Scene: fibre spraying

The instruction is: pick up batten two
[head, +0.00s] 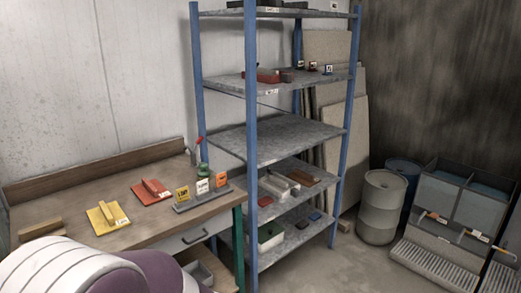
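I cannot pick out batten two for certain, as the labels are too small to read. Slim wooden strips (318,158) lean upright behind the shelf rack, beside large boards (352,135). A short wooden block (40,229) lies at the left end of the workbench. Small orange-brown bars with white labels (476,236) show at the grey bin unit on the right. Neither of my grippers is in view.
The blue-post shelf rack (251,130) stands mid-view. The workbench (150,232) holds a yellow float (103,219), a red float (150,193) and tagged cards. Barrels (381,208) stand right of the rack. Bare floor (345,262) lies in front of them.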

